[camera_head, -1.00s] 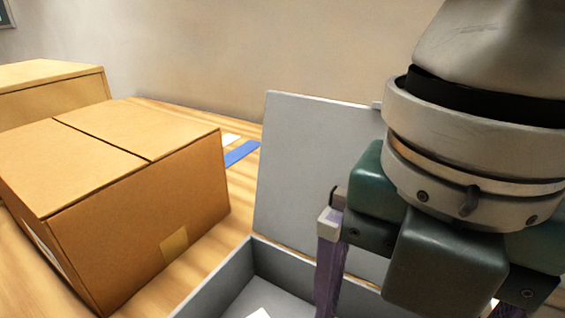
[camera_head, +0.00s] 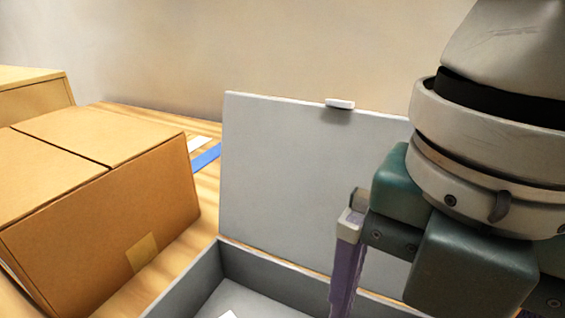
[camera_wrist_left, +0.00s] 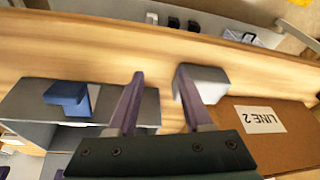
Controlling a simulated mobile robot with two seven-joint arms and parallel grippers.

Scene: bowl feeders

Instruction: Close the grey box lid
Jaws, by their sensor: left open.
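The grey box (camera_head: 195,282) stands open at the bottom centre of the head view, cut off by the frame edge. Its grey lid (camera_head: 285,175) stands upright at the back, with a small pale tab (camera_head: 340,104) on its top edge. My right gripper (camera_head: 345,265) hangs in front of the lid's right part. One purple finger shows; the other is hidden or out of frame. My left gripper (camera_wrist_left: 160,73) shows only in the left wrist view, fingers apart with nothing between them. A light grey block (camera_wrist_left: 205,80) appears beside its right finger; contact cannot be judged.
A cardboard box (camera_head: 110,215) stands left of the grey box, with another (camera_head: 35,95) behind it. A blue strip (camera_head: 206,156) lies on the wooden table. The left wrist view shows a blue object (camera_wrist_left: 66,95) and a carton marked LINE 2 (camera_wrist_left: 290,137).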

